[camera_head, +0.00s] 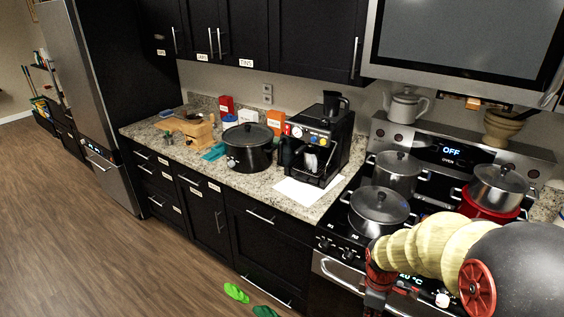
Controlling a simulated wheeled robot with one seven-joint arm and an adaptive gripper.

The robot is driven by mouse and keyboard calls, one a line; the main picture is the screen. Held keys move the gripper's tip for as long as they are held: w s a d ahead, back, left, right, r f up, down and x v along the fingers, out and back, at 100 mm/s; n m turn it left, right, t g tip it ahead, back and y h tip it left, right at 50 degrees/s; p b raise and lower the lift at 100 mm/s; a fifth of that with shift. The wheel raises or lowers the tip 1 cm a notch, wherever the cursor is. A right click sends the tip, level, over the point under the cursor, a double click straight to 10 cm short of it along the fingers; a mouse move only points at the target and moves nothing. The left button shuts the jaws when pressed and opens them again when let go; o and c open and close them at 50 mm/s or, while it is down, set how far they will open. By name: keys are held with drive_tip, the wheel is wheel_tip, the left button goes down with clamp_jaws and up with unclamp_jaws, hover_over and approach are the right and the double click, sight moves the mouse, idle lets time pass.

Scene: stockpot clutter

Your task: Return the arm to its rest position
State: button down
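My arm (433,250) reaches in from the lower right corner, bent in front of the stove. Its pale yellow links run left to a dark and red end part, where my gripper (376,288) hangs low before the oven front. Its fingertips cannot be made out, so I cannot tell whether it is open or shut. No held object is visible. The arm hides part of the stove front and its knobs.
The stove carries a lidded steel pot (379,208), another behind it (396,172), and a steel pot (498,184) above a red pot (487,205). A black stockpot (248,150) and a coffee machine (318,150) stand on the counter. Green slippers (236,292) lie on otherwise open floor.

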drive_tip(key=s+a+r+m+t, duration=0.2)
drive_tip(key=s+r+m, duration=0.2)
drive_tip(key=r, duration=0.4)
drive_tip(key=s+a+r+m+t, duration=0.2)
drive_tip(key=s+r+m, duration=0.2)
drive_tip(key=r, duration=0.5)
drive_tip(key=s+a+r+m+t+y, duration=0.1)
drive_tip(key=s+a+r+m+t, duration=0.1)
drive_tip(key=s+r+m, duration=0.2)
drive_tip(key=v, duration=0.5)
drive_tip(key=shift+s+a, duration=0.3)
drive_tip(key=shift+s, duration=0.1)
drive_tip(key=shift+r, duration=0.15)
